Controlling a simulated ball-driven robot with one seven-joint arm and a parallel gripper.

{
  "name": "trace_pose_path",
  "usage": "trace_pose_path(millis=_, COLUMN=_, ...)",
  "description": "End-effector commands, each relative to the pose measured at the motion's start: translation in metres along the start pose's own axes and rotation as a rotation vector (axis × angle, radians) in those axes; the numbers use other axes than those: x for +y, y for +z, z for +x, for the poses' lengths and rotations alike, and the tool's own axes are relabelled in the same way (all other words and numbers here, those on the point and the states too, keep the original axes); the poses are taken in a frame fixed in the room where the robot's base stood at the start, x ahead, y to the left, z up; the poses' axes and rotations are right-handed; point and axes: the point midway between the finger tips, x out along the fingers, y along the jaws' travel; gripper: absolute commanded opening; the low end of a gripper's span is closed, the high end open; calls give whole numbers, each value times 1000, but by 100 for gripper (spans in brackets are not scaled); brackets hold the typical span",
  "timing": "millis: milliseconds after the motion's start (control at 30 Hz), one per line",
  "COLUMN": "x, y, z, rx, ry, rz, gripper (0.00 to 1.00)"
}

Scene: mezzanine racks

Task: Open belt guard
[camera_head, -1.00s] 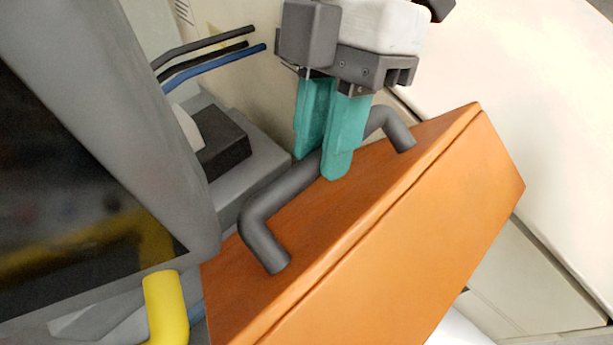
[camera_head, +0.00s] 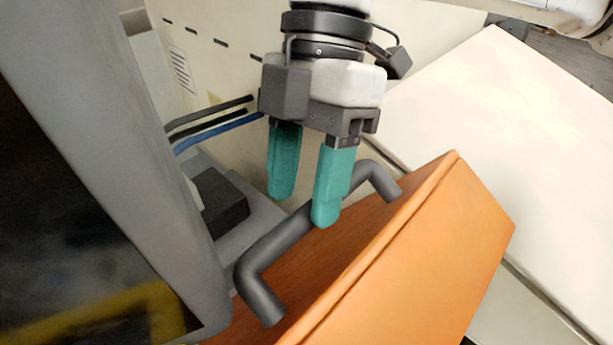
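The belt guard (camera_head: 420,262) is an orange box-like cover in the lower right of the head view. A dark grey bent bar handle (camera_head: 285,238) stands out from its upper left face. My gripper (camera_head: 303,208) has two teal fingers pointing down at the middle of the handle. The fingers are spread apart with a clear gap. The right finger overlaps the bar in the picture, and the left finger is on the bar's far left side. I cannot tell whether either finger touches the bar.
A grey frame with a dark panel (camera_head: 75,210) fills the left side. Black and blue cables (camera_head: 215,132) run to its right. A dark block (camera_head: 215,197) lies behind the handle. A large pale surface (camera_head: 480,125) spreads behind the guard. A yellow part (camera_head: 110,315) shows at lower left.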

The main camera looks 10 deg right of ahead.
Motion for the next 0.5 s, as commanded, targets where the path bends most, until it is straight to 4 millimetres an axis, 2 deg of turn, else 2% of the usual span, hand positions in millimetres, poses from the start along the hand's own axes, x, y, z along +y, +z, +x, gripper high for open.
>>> trace_pose_path(millis=500, x=-1, y=0, z=2, rx=-1, ry=-6, rz=0, gripper=48)
